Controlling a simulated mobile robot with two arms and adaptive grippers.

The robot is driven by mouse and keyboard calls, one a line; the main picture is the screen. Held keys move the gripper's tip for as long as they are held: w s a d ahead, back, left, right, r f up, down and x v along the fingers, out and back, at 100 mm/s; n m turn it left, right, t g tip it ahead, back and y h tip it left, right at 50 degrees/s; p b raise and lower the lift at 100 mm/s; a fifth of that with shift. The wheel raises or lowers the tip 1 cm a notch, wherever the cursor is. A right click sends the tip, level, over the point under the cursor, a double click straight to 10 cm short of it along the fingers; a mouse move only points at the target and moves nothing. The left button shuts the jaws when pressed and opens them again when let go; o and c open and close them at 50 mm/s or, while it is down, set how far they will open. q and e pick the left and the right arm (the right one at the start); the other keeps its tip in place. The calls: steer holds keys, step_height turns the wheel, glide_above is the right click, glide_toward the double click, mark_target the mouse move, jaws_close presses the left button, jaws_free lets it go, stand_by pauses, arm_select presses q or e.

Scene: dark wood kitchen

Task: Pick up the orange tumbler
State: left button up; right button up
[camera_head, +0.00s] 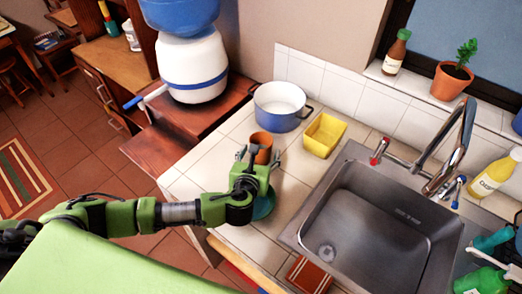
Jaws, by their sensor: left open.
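The orange tumbler (261,142) stands upright on the white tiled counter, in front of the blue-and-white pot. My left gripper (259,155) comes in from the left and is open, with one finger on each side of the tumbler. The gripper's body hides the tumbler's lower part. I cannot tell whether the fingers touch it. My right gripper is not in view.
A blue-and-white pot (281,108) and a yellow square container (323,136) stand just behind and right of the tumbler. A teal dish (264,207) lies partly under my left wrist. The metal sink (346,184) is to the right. Bare counter (302,164) lies between.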

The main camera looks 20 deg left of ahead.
arm_select(q)
steer(key=c, duration=1.3)
steer(key=shift+r, duration=0.25)
